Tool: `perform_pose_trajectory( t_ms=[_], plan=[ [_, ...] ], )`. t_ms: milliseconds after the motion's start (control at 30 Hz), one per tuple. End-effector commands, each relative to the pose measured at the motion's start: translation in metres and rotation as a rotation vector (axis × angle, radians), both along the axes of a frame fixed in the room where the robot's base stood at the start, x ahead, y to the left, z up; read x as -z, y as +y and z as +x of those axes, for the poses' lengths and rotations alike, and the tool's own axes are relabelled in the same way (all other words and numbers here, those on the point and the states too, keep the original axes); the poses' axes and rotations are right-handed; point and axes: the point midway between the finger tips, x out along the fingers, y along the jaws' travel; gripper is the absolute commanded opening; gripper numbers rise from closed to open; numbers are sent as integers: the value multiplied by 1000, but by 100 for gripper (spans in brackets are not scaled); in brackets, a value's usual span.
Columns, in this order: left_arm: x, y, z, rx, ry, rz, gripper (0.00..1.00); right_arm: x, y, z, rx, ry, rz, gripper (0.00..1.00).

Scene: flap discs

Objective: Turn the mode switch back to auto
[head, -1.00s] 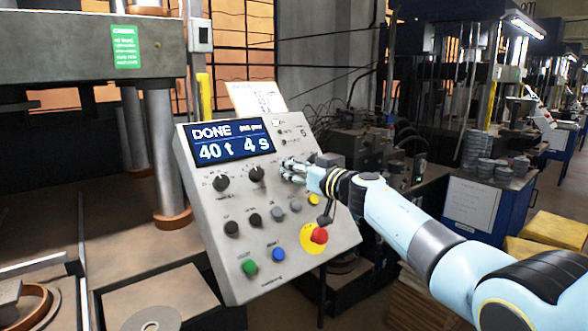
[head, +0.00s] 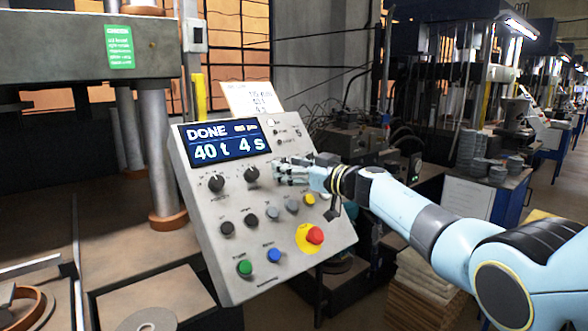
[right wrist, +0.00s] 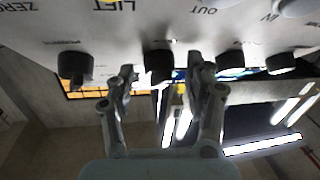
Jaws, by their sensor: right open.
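The grey control panel (head: 205,245) stands tilted in the head view, with a lit screen (head: 228,142) reading DONE, 40 t, 4 s. My right gripper (head: 283,172) is open at the panel face, just right of two black knobs (head: 251,174); it hides what lies behind it there. In the right wrist view, upside down, its fingers (right wrist: 160,82) stand either side of a black knob (right wrist: 158,65), probably the mode switch; its label is too blurred to read. I see no clear contact, and its setting is unclear. My left gripper is out of view.
Other black knobs flank it in the right wrist view (right wrist: 75,65) (right wrist: 230,62). Below are a button row, a red emergency stop (head: 314,235), and green (head: 244,268) and blue (head: 274,255) buttons. A press column (head: 160,155) stands left.

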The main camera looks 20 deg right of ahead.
Motion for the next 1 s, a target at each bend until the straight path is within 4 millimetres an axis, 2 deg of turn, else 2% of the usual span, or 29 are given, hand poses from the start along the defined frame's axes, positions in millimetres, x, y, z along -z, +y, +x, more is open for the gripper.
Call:
perform_pose_trajectory(
  t_ms=[233, 500, 633, 800, 1000],
  plan=[
    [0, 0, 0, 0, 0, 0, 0, 2, -12, -20, 1, 0, -4, 53],
    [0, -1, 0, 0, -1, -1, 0, 1, -41, -70, 1, 1, -5, 53],
    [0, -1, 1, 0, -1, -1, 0, 0, -52, -90, 0, 2, -3, 53],
    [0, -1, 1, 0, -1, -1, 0, 0, -59, -103, -1, 1, -2, 53],
    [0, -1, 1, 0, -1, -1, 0, -1, -59, -104, -1, 1, -1, 53]
  ],
)
